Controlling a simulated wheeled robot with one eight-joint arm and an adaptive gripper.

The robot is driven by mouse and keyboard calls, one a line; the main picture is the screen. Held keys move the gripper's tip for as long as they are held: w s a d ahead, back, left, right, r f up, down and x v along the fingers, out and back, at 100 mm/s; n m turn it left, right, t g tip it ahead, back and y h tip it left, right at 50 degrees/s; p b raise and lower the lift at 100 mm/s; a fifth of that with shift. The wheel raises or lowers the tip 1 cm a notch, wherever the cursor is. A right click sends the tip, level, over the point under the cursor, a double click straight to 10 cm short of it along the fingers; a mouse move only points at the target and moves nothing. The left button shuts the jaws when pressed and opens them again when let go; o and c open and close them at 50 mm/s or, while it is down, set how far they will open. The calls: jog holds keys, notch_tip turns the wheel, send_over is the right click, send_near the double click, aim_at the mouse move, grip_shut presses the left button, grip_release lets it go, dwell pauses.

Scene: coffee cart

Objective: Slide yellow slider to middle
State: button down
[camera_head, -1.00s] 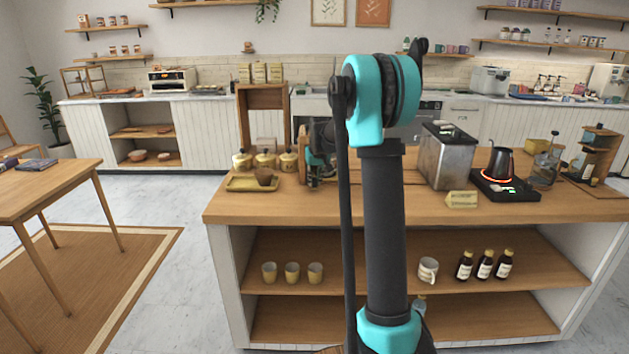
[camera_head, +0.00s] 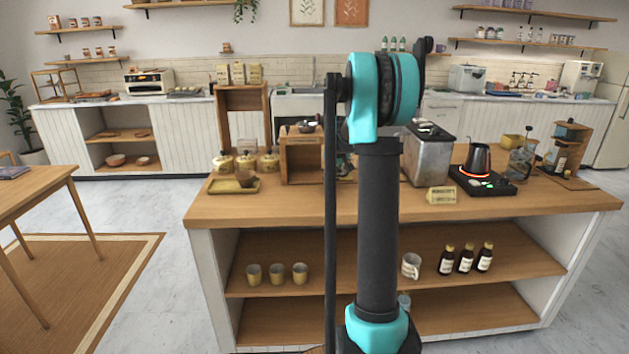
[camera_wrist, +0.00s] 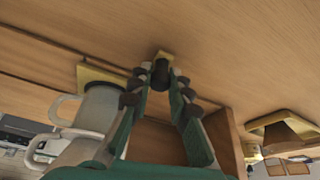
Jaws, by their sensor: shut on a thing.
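In the wrist view, my gripper (camera_wrist: 160,76) has its two fingers closed around a small dark upright piece. Dark grooves run along the wood to the left of the gripper. In the head view my own arm hides the fingertips and the slider; only a bit of the gripper area shows beside the wooden box.
In the wrist view, a pale handled vessel (camera_wrist: 90,115) stands close left of my fingers, by a yellow plate (camera_wrist: 98,74). In the head view, a wooden box (camera_head: 303,160), metal bin (camera_head: 427,158), yellow sign (camera_head: 441,195) and kettle (camera_head: 478,158) stand on the counter.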

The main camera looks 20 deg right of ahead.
jog(key=shift+s+d, duration=0.25)
jog(key=shift+d, duration=1)
jog(key=shift+s+d, duration=0.2)
jog(key=shift+d, duration=1)
jog(key=c, duration=1.4)
grip_release()
jog(key=v, duration=1.2)
